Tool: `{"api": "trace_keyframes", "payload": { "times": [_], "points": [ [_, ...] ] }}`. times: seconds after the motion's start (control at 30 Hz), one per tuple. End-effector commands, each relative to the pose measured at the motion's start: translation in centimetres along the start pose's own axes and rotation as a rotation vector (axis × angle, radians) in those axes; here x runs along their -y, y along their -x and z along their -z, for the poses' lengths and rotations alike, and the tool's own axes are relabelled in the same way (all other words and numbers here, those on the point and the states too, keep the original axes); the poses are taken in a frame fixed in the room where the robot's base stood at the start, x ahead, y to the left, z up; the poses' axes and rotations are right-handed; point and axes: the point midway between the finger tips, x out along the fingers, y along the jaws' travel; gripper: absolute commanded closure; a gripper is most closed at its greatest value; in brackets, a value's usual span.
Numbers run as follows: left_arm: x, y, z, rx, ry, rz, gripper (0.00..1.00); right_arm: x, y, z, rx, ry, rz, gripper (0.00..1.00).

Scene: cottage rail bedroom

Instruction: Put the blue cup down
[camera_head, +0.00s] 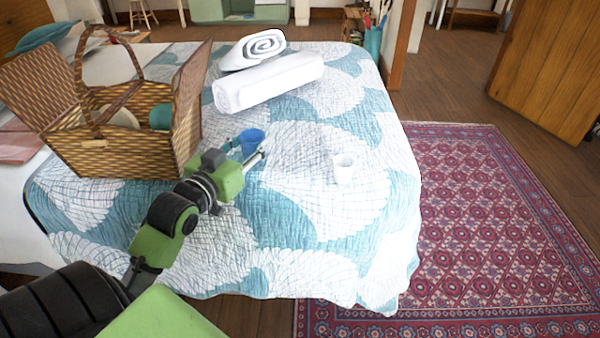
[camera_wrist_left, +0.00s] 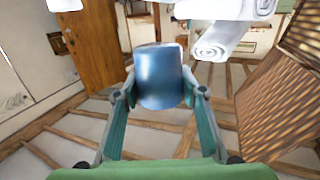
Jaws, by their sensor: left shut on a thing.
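The blue cup (camera_head: 252,140) is upright over the quilted bed, just right of the wicker basket. My left gripper (camera_head: 247,150) is shut on the cup, with a finger on either side of it. In the left wrist view, which looks upside down, the blue cup (camera_wrist_left: 159,77) sits between the two fingers of my left gripper (camera_wrist_left: 165,95). Whether the cup's base touches the quilt or hangs slightly above it cannot be told. My right gripper is not in view.
The tall-handled wicker basket (camera_head: 115,158) is close on the left. Rolled white towels (camera_head: 268,82) lie behind. A red rug (camera_head: 490,220) lies beyond the bed's right edge.

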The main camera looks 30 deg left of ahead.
Motion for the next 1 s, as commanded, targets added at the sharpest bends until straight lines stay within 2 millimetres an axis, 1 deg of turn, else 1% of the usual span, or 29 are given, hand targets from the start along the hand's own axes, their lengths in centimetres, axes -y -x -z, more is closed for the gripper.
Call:
{"api": "trace_keyframes", "payload": {
  "times": [0.03, 0.27, 0.33, 0.4, 0.5, 0.6, 0.77, 0.9, 1.0],
  "points": [
    [-0.8, -1.0, -0.5, -0.004, 0.008, -0.001, 0.85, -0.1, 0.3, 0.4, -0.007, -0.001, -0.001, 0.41],
    [-4.4, -5.6, -2.8, -0.004, 0.008, -0.001, 0.84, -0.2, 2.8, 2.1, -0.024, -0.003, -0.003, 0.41],
    [-5.0, -6.5, -4.3, 0.002, 0.005, 0.000, 0.84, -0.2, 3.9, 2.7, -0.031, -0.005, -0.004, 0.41],
    [-5.7, -7.3, -5.4, 0.000, 0.005, -0.001, 0.84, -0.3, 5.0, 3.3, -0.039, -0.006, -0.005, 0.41],
    [-6.3, -8.1, -6.5, -0.001, 0.002, 0.000, 0.84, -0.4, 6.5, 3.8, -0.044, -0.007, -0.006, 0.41],
    [-6.7, -8.6, -7.1, -0.001, 0.001, 0.000, 0.84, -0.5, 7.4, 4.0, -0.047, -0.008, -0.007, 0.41],
    [-7.0, -9.1, -7.7, -0.001, 0.002, 0.000, 0.84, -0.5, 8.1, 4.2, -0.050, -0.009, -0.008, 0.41],
    [-7.6, -9.8, -9.2, 0.001, 0.001, 0.000, 0.84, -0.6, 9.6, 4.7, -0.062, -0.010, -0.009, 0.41],
    [-7.5, -9.8, -10.1, 0.001, 0.000, 0.000, 0.84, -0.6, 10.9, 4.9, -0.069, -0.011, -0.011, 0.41]
  ]
}}
